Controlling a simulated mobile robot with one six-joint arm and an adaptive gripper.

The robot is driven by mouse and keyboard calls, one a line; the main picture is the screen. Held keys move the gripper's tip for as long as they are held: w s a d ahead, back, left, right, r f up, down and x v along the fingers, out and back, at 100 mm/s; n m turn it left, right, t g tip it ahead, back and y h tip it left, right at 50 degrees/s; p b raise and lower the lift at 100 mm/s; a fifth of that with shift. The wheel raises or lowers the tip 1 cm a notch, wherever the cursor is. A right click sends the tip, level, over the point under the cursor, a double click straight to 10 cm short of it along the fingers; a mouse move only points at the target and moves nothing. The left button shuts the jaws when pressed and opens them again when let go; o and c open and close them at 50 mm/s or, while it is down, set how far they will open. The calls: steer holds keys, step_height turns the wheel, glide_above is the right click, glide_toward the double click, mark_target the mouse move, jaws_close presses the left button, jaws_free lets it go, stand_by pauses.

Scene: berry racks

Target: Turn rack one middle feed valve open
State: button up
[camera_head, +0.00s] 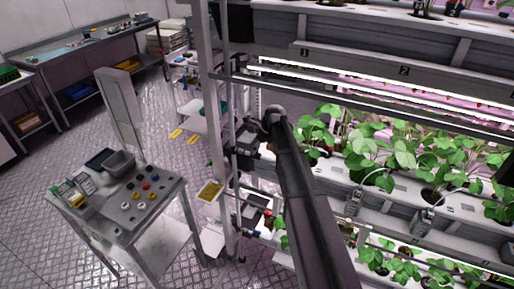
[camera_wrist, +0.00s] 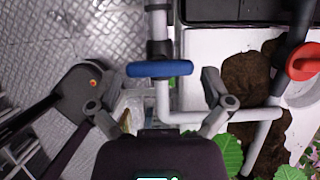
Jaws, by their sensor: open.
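In the wrist view, a blue valve handle (camera_wrist: 160,68) sits on a grey vertical pipe (camera_wrist: 163,100) and lies crosswise to it. I cannot read a label, so I cannot tell whether it is the middle feed valve. My gripper (camera_wrist: 155,97) is open, with one finger on each side of the pipe. The blue handle is ahead of the fingers, and no contact shows. A red valve handle (camera_wrist: 304,62) is at the right edge. In the head view, my arm (camera_head: 305,190) hides the gripper and the valve.
The planted rack (camera_head: 395,192) fills the right side of the head view. In the wrist view, brown soil (camera_wrist: 250,85) and leaves (camera_wrist: 228,155) lie right of the pipe. A metal cart (camera_head: 115,222) with small parts stands at left. Open floor (camera_head: 40,215) lies left of the cart.

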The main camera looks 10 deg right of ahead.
steer(key=c, duration=0.8)
steer(key=n, duration=0.1)
steer(key=n+g, duration=0.1)
steer(key=n, duration=0.2)
steer(key=shift+w+d+g+y, duration=0.1)
steer(key=shift+w+g+y, duration=0.15)
steer(key=shift+g+y, duration=0.05)
steer(key=n+g, duration=0.1)
steer(key=n, duration=0.3)
steer(key=shift+w+n+g, duration=0.15)
steer(key=shift+n+g, duration=0.25)
steer(key=n, duration=0.2)
steer(key=n+g, duration=0.1)
steer(key=n, duration=0.1)
steer(key=shift+w+n+g, duration=0.15)
steer(key=shift+n+g, duration=0.15)
steer(key=shift+n+g+h, duration=0.35)
steer(key=shift+n+h, duration=0.1)
steer(key=shift+n, duration=0.7)
steer(key=shift+n+g+h, duration=0.35)
steer(key=shift+n+h, duration=0.1)
steer(key=shift+n, duration=0.7)
